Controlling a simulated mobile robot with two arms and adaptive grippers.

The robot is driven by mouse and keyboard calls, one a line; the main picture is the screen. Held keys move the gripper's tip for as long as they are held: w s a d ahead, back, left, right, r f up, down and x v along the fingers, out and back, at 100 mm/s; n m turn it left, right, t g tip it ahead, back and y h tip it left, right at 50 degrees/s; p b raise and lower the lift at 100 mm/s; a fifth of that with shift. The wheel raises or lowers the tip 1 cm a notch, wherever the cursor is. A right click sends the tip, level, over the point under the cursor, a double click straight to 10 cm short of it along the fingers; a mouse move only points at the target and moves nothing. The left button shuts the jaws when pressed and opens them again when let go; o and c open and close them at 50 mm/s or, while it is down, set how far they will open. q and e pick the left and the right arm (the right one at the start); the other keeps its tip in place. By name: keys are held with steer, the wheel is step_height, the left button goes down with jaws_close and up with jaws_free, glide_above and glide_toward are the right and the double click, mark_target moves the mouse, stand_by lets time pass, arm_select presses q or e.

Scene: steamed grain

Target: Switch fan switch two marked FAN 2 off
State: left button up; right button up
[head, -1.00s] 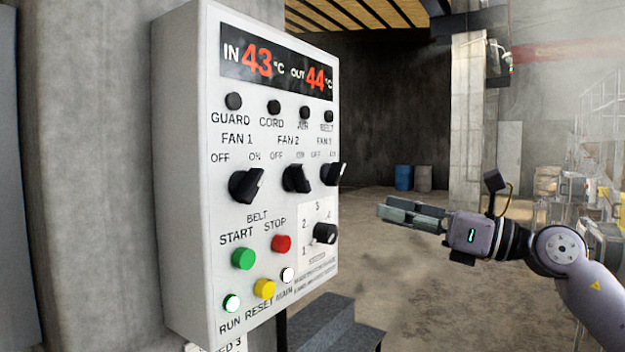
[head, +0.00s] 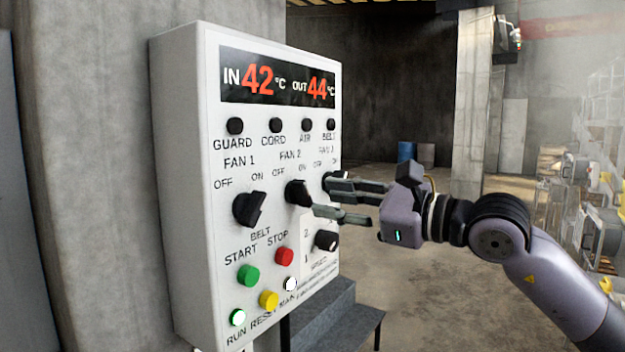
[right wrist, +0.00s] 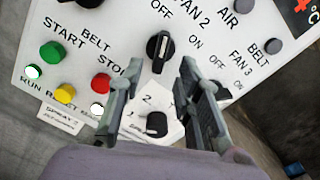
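The FAN 2 switch (head: 298,193) is a black rotary knob in the middle of the white panel's (head: 184,150) switch row. In the right wrist view the FAN 2 knob (right wrist: 160,48) appears to point at OFF, unlike the FAN 1 knob (head: 249,208), which points toward ON. My right gripper (head: 322,196) is open and empty, close to the panel at the right of the FAN 2 knob. It partly covers the FAN 3 knob (head: 328,180). In the wrist view its fingers (right wrist: 160,75) lie below FAN 2; contact cannot be told. My left gripper is not in view.
A numbered selector knob (head: 326,241) sits below the gripper. The green START (head: 248,275), red STOP (head: 284,256) and yellow RESET (head: 268,299) buttons are lower left. Grey steps (head: 335,318) stand below the panel.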

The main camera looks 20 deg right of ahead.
mark_target(310, 197)
steer(key=shift+p+x, duration=0.7)
steer(key=shift+x, duration=1.6)
jaws_close()
